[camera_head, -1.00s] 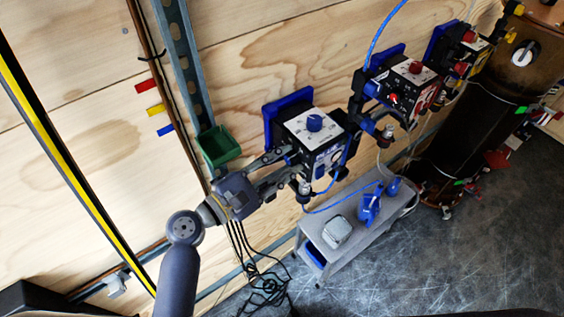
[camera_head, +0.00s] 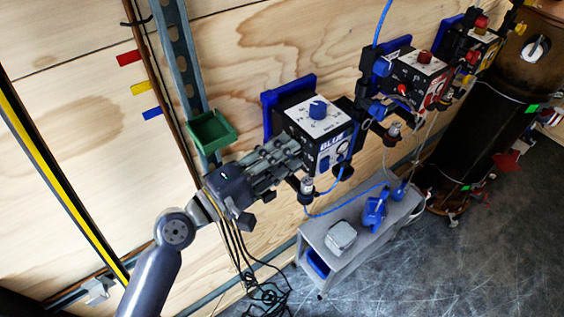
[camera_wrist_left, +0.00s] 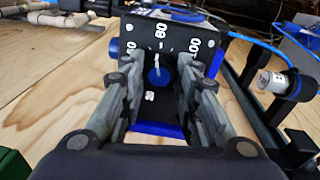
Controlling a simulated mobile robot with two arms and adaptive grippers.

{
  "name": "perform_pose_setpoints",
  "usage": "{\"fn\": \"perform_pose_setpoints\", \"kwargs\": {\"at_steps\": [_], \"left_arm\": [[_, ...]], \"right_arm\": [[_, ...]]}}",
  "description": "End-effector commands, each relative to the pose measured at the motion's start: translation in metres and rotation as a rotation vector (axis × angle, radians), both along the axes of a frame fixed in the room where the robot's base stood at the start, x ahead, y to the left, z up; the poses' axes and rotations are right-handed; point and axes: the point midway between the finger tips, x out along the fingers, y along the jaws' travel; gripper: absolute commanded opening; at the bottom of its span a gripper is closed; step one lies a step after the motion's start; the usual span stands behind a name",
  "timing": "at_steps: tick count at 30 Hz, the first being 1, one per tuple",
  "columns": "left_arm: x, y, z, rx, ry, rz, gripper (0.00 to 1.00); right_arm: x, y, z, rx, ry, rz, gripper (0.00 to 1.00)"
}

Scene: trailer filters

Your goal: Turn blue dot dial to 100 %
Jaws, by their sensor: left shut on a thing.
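The control box with blue trim (camera_head: 308,124) stands on the wall at the middle of the head view. Its left face, a dark scale panel (camera_wrist_left: 180,30), fills the middle of the left wrist view, with marks including 80 and 100. The blue dot dial (camera_wrist_left: 155,76) sits on that panel, its white pointer toward about 80. My left gripper (camera_head: 289,150) reaches the box's left side; in the left wrist view its fingers (camera_wrist_left: 160,88) are closed around the dial. The dial is hidden in the head view. My right gripper is not in view.
Another blue knob (camera_head: 318,109) sits on the box's top. A red-labelled box (camera_head: 421,72) stands to the right. A green bin (camera_head: 211,131) is on the wall just above my left gripper. A blue hose (camera_head: 340,182) hangs below, over a grey bench (camera_head: 340,261).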

Motion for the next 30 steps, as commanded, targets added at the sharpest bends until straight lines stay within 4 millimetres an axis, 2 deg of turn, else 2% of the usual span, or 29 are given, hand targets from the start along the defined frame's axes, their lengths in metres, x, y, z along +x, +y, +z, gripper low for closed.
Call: {"fn": "perform_pose_setpoints", "kwargs": {"at_steps": [1,12,30], "left_arm": [[0.000,0.000,-0.006,0.033,-0.038,-0.003,0.06],[0.000,0.000,-0.006,0.239,-0.322,-0.004,0.06],[0.001,0.001,-0.006,0.550,-0.748,-0.005,0.06]], "right_arm": [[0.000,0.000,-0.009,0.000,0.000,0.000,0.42],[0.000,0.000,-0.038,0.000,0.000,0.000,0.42],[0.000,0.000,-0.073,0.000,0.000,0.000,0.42]]}}
